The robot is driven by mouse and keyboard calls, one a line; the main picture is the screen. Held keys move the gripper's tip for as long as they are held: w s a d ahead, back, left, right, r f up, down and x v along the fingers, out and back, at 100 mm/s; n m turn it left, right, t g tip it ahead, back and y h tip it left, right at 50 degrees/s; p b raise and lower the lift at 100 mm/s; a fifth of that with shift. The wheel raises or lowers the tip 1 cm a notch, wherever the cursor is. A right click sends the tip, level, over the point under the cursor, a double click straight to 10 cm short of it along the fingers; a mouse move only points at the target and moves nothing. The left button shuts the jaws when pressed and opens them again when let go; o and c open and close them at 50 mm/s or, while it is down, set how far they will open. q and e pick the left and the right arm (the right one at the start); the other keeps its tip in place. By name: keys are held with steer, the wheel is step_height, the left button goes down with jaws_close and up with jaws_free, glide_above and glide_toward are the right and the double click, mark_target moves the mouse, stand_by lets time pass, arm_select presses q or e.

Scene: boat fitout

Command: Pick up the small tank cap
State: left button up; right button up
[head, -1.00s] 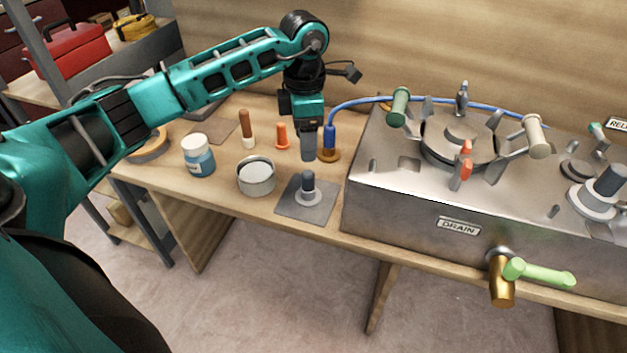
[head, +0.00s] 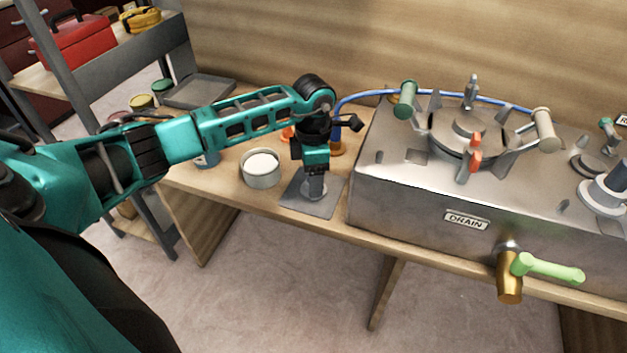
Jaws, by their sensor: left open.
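The small tank cap (head: 313,196), a grey disc, sits on a grey square mat (head: 297,203) near the front edge of the bench. Its upright knob, seen earlier, is now mostly hidden behind my gripper. My left gripper (head: 314,183) points straight down right over the cap, with its jaws open and its fingertips at the height of the knob. I cannot tell whether the fingers touch the knob. My right gripper is not in view.
A round tin (head: 260,170) stands just left of the mat. The steel tank (head: 400,190) with its clamped hatch is close on the right. A blue hose (head: 385,93) runs behind my gripper. A grey tray (head: 200,92) lies at the back left.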

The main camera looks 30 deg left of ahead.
arm_select(q)
steer(key=shift+c, duration=0.4)
steer(key=shift+r, duration=0.1)
steer(key=c, duration=1)
steer(key=shift+c, duration=0.2)
step_height(320, 180, up, 20)
steer(key=p, duration=0.2)
